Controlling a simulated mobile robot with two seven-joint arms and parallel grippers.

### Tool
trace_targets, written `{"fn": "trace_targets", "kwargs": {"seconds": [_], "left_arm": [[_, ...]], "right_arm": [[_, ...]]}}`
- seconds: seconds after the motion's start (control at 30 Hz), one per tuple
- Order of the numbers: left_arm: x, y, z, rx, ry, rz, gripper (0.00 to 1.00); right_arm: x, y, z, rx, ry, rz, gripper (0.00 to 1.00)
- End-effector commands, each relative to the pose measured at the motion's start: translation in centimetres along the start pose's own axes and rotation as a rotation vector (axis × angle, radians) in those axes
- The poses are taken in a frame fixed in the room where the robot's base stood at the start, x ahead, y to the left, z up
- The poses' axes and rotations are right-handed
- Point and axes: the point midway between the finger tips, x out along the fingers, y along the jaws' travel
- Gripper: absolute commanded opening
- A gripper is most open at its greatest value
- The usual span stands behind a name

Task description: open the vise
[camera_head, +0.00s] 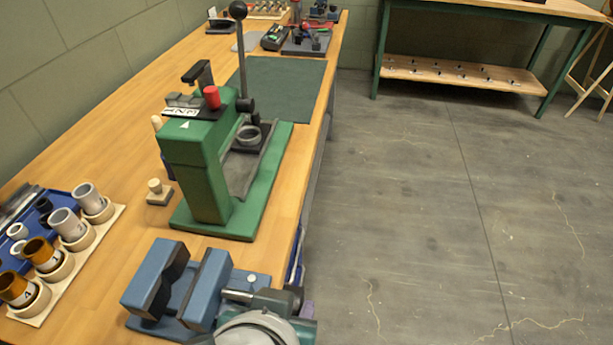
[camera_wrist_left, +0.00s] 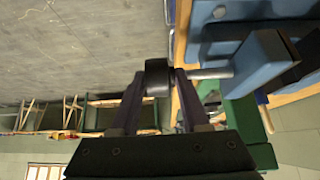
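The blue vise (camera_head: 210,288) stands at the near end of the bench. Its two block jaws are apart, with a gap between them, and its silver screw (camera_head: 240,296) points right, toward the bench edge. The vise (camera_wrist_left: 262,58) also shows in the left wrist view, with the screw running to a round black knob (camera_wrist_left: 158,78). My left gripper (camera_wrist_left: 160,74) has its fingers on either side of this knob, seemingly touching it. In the head view my wrist hides most of the knob and fingers. My right gripper is not in view.
A green press (camera_head: 205,170) with a tall black-knobbed lever stands behind the vise. A cream rack (camera_head: 75,265) with several cups lies to the left. A small wooden stamp (camera_head: 158,192) stands between. The floor right of the bench is clear.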

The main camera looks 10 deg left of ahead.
Motion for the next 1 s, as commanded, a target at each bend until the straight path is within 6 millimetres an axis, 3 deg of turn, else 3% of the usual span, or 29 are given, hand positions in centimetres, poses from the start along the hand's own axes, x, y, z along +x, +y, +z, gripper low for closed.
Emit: {"fn": "trace_targets", "kwargs": {"seconds": [0.17, 0.47, 1.0], "left_arm": [[-0.1, 0.4, -0.1, -0.001, 0.002, 0.010, 0.62], [-0.5, 0.1, 0.0, -0.001, 0.000, 0.003, 0.62], [-9.1, 0.2, -0.1, -0.002, 0.000, 0.008, 0.62]], "right_arm": [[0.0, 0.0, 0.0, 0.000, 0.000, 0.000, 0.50], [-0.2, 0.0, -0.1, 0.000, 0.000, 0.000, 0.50], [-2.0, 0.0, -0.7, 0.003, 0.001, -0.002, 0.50]]}}
